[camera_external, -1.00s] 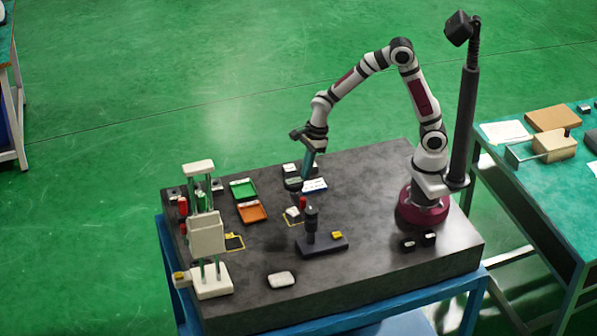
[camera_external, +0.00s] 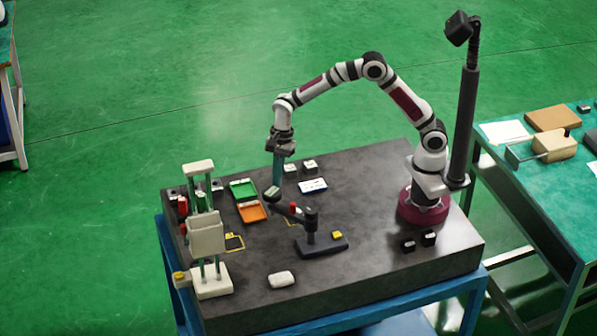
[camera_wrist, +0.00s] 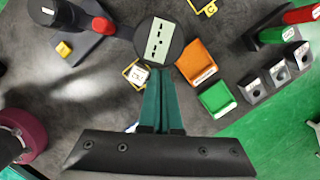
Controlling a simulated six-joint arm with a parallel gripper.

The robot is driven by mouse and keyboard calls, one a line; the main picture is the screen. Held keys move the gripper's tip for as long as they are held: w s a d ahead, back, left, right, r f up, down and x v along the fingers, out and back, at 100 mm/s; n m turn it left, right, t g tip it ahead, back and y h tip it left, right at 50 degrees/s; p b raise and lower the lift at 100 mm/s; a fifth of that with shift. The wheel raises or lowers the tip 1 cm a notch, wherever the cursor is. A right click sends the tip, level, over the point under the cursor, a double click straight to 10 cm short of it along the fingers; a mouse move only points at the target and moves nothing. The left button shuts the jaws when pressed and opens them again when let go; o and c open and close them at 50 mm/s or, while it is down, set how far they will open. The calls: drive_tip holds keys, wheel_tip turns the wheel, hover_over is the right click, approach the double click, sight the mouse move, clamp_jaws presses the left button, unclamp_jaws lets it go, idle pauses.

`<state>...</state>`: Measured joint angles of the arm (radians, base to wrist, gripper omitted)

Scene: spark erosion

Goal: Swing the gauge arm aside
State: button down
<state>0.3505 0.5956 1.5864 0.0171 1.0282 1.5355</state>
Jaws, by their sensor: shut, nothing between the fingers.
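The gauge arm (camera_external: 291,211) is a dark bar on the post of a stand with a dark base (camera_external: 325,246). It points left from the post and carries a round dial head (camera_external: 272,193). The wrist view shows the dial's pale green face (camera_wrist: 158,42) and a red knob (camera_wrist: 102,25) by the bar. My gripper (camera_external: 276,183) points down at the dial head, on its far side. Its teal fingers (camera_wrist: 163,80) are shut and empty. Their tips are at the dial's edge; contact is hard to tell.
A small white block (camera_wrist: 138,73) sits in a yellow outline beside the dial. Orange (camera_external: 251,212) and green (camera_external: 243,189) trays lie to the left. A cream fixture (camera_external: 206,238) stands at the left edge. A white pad (camera_external: 281,279) lies at the front, with bare table around it.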

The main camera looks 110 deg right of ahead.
drive_tip(key=w+a+n, duration=0.1)
drive_tip(key=w, duration=0.1)
drive_tip(key=w+a+n, duration=0.1)
drive_tip(key=n, duration=0.1)
drive_tip(key=w+a+n+g, duration=0.1)
drive_tip(key=w, duration=0.1)
drive_tip(key=shift+w+a+n+y, duration=0.15)
drive_tip(key=shift+w+n+y, duration=0.15)
drive_tip(key=shift+w+a+n, duration=0.7)
drive_tip(key=shift+a+n, duration=0.05)
drive_tip(key=shift+n, duration=0.05)
drive_tip(key=shift+a, duration=0.1)
approach(263, 193)
drive_tip(key=d+r, duration=0.1)
drive_tip(key=d, duration=0.2)
drive_tip(key=shift+w+r, duration=0.25)
drive_tip(key=shift+r, duration=0.15)
